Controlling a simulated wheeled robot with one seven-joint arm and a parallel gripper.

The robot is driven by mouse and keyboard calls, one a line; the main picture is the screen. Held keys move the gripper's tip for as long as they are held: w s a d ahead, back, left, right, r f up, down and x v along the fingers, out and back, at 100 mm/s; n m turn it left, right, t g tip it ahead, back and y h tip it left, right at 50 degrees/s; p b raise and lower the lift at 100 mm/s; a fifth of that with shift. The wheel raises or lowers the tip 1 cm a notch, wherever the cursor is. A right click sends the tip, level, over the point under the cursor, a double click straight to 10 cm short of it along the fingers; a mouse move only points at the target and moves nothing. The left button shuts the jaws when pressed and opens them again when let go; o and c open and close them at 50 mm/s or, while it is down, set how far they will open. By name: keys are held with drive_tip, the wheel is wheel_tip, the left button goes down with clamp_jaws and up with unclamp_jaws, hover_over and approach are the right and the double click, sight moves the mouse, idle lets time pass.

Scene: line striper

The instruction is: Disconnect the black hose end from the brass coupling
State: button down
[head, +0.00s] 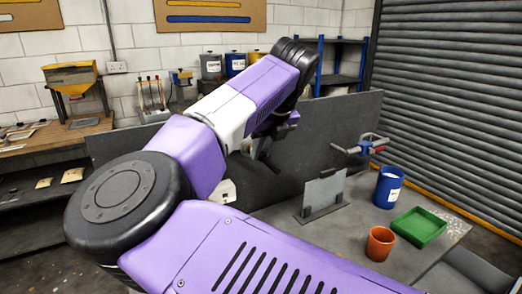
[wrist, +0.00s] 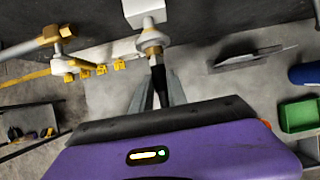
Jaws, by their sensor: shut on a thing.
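In the wrist view, my gripper (wrist: 158,90) has its two grey fingers shut on the black hose end (wrist: 157,74), one on each side. The hose end lies in line with the brass coupling (wrist: 152,40) and appears to touch it; no clear gap shows between them. The coupling sits on a pale fitting below a white block (wrist: 144,12) at the top of the view. The rest of the hose is hidden behind my purple wrist. In the head view my arm hides the hose end and the coupling.
Yellow fittings and a brass-ended pipe (wrist: 52,34) lie left of the coupling. In the head view, an upright grey plate (head: 324,190), a blue bucket (head: 388,188), a green tray (head: 420,227) and an orange pot (head: 380,243) stand on the grey bench to the right.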

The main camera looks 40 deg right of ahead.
sight(272, 163)
drive_tip(key=shift+s+a+b, duration=0.15)
drive_tip(key=shift+s+b, duration=0.25)
drive_tip(key=shift+s, duration=0.05)
drive_tip(key=shift+s+a+b, duration=0.3)
drive_tip(key=shift+s+b, duration=0.35)
drive_tip(key=shift+s, duration=0.3)
drive_tip(key=shift+s+a+b, duration=0.25)
drive_tip(key=shift+s+b, duration=0.35)
drive_tip(key=shift+s, duration=0.3)
